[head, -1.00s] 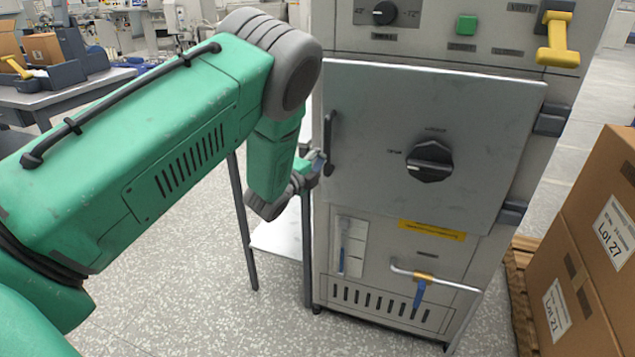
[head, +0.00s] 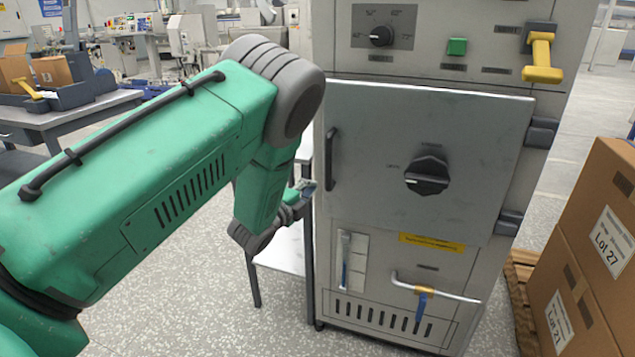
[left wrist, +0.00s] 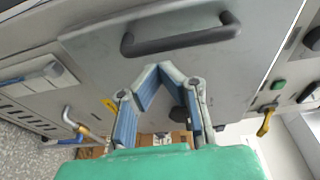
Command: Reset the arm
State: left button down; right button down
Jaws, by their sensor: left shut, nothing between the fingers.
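My left gripper (head: 305,188) is shut and empty at the left side of the grey cabinet (head: 350,310). It is just left of and below the dark door handle (head: 331,158), apart from it. In the left wrist view its blue-padded fingers (left wrist: 160,70) come together at the tips in front of the door, below the door handle (left wrist: 180,37). My green left arm reaches in from the left, bent down at the elbow. The door (head: 375,130) has a black knob (head: 427,176) and lies over the cabinet front. My right gripper is not in view.
Stacked cardboard boxes (head: 602,230) stand on a pallet at the right. A yellow lever (head: 541,58) and a green button (head: 457,47) are above the door. A small stand (head: 281,245) is left of the cabinet. A workbench (head: 60,118) is at the far left. Speckled floor is open in front.

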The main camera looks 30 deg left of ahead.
pick_arm(q)
jog(key=shift+s, duration=3.35)
jog(key=s+d+f+n+g+y, duration=0.1)
jog(key=s+d+f+n+g, duration=0.1)
jog(key=s+f+n+g, duration=0.4)
jog(key=s+d+f+n+g, duration=0.2)
jog(key=s+f+n, duration=0.1)
jog(key=s+f, duration=0.65)
jog(key=s+d+f+n+g, duration=0.2)
jog(key=s+d+g, duration=0.1)
jog(key=s, duration=0.4)
jog(key=s+d+f+n+g+h, duration=0.1)
jog(key=s+d+f+n+g, duration=0.2)
jog(key=s, duration=0.4)
jog(key=s+d+f+n+g, duration=0.2)
jog(key=s+d+n+g, duration=0.1)
jog(key=s, duration=0.4)
jog(key=shift+f, duration=0.2)
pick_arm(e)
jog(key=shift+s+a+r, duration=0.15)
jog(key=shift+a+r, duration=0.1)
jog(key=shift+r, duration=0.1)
pick_arm(q)
jog(key=shift+s+a, duration=0.1)
jog(key=shift+a, duration=0.05)
